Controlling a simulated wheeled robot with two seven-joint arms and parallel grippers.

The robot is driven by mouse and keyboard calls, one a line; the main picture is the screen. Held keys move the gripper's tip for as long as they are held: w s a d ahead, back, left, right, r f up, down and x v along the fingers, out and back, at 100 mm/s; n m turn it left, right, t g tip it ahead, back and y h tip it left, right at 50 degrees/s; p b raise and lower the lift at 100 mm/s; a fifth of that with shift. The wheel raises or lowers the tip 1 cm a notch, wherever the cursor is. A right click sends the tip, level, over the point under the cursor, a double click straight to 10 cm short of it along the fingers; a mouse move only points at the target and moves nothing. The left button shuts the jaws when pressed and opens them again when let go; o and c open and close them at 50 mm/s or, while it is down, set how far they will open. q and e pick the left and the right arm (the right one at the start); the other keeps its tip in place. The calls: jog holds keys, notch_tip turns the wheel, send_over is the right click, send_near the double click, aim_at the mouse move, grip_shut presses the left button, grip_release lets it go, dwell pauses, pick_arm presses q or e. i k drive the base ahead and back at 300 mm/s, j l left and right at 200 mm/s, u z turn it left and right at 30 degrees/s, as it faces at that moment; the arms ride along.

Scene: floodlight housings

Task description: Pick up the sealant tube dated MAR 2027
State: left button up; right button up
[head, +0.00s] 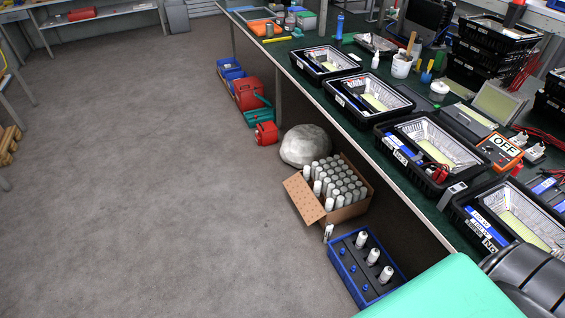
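White sealant-like tubes (334,182) stand packed in an open cardboard box (347,214) on the floor, under the edge of the long bench. One white tube (328,232) stands apart, between the box and a blue crate (351,289). Three white tubes (373,256) stand upright in a row in the blue crate, beside a row of small blue pieces (353,268). No date can be read on any tube at this size, so I cannot tell which one is MAR 2027. Neither of my grippers is in view.
The bench (303,86) runs along the right, with black trays holding floodlight housings (435,147). A pale boulder-like lump (305,146), a red can (266,133) and coloured bins (246,93) line the floor by the bench. The grey floor (150,190) to the left is clear.

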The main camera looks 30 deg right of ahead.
aim_at(317, 186)
jog(key=i+j+z, duration=0.1)
jog(key=i+z, duration=0.25)
jog(key=i, duration=0.15)
jog(key=i+j+z, duration=0.3)
jog(key=i, duration=0.2)
jog(key=i+j+z, duration=0.35)
jog(key=i, duration=0.15)
